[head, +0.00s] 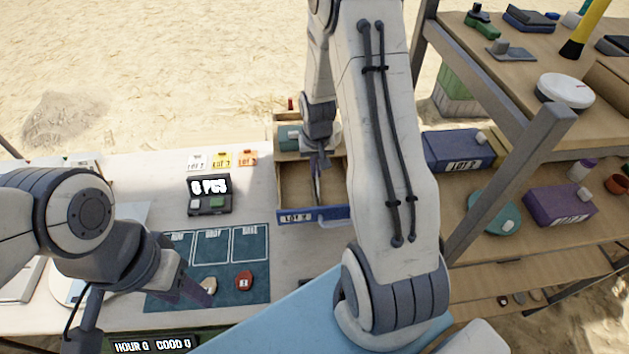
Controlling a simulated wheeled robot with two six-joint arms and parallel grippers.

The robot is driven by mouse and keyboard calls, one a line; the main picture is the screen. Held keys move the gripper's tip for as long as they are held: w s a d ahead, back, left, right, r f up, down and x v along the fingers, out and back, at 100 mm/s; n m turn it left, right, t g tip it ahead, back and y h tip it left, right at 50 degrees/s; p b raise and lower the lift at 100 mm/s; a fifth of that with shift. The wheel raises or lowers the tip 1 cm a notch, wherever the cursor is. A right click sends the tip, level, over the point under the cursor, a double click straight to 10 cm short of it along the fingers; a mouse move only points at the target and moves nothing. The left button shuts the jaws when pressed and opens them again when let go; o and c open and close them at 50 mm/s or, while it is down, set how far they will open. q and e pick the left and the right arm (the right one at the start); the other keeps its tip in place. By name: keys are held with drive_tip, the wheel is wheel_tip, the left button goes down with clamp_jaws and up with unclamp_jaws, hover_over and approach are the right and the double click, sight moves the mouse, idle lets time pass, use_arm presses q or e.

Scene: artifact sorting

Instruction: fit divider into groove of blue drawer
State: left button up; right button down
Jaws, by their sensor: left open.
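The blue drawer (333,213) is pulled open at the back middle of the table, its blue front with a lot label facing me. Its wooden inside shows. A thin upright divider (316,185) stands inside it, running front to back near the middle. My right gripper (320,163) is above the drawer, its fingers close together at the divider's top edge. The groove is too small to make out, so I cannot tell whether the divider sits in it. My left gripper (192,290) is open and empty over the dark mat, left of the drawer.
The dark mat (225,262) holds a red piece (244,281) and a pale piece (209,285). A black counter box (209,196) and coloured cards (221,159) lie behind it. A shelf rack (508,180) with boxes and dishes stands right. My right arm hides the drawer's right side.

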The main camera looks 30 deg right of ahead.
drive_tip(key=shift+f, duration=0.9)
wheel_tip(320, 180, down, 4)
drive_tip(key=shift+r+p, duration=0.1)
drive_tip(key=shift+p, duration=0.2)
drive_tip(key=shift+f, duration=0.25)
drive_tip(key=c, duration=1.1)
unclamp_jaws()
drive_tip(key=shift+r, duration=0.1)
